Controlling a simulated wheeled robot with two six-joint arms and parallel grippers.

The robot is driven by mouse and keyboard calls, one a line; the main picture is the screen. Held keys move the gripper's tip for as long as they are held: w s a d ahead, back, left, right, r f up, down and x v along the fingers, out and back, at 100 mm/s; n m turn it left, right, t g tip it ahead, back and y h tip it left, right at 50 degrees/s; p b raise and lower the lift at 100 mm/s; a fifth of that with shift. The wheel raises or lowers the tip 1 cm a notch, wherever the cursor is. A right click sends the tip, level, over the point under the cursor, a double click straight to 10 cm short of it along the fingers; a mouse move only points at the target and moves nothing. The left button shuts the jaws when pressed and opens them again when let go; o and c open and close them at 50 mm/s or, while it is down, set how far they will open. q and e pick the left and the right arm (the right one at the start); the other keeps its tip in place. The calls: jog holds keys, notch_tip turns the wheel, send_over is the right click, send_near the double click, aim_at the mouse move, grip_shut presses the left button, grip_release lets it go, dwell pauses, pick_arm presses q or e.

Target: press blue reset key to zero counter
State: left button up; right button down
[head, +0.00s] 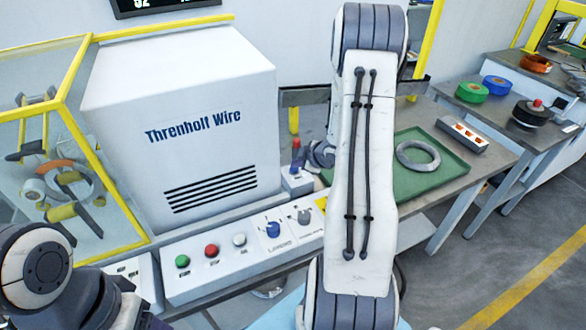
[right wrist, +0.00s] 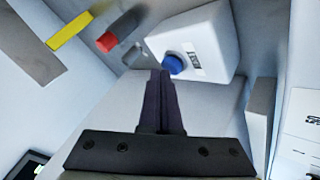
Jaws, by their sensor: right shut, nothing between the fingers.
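The blue reset key (right wrist: 173,64) is a round button on the face of a small white box (right wrist: 215,38) with a label beside it. My right gripper (right wrist: 160,73) is shut and empty. Its fingertips show right beside the key in the right wrist view; I cannot tell whether they touch it. In the head view the small white box (head: 298,184) stands at the back of the bench, with my right wrist close by. A dark counter display (head: 165,4) is cut off at the top edge, its digits only partly readable. My left arm shows at lower left, without its gripper.
A panel (head: 208,274) with green, red and white buttons and two knobs lies in front of the white Threnholf Wire machine (head: 190,120). A red part (right wrist: 107,42) stands near the small box. A green tray (head: 440,180) with a grey coil (head: 418,156) lies right of my arm.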

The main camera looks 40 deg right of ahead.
aim_at(297, 171)
jog(key=shift+f, duration=0.25)
dwell(0.4)
jog(key=shift+r+p, duration=0.7)
jog(key=shift+r, duration=0.25)
jog(key=shift+r, duration=0.1)
notch_tip(297, 171, up, 5)
jog(key=p, duration=0.4)
jog(key=shift+p, duration=0.3)
jog(key=shift+a, duration=0.15)
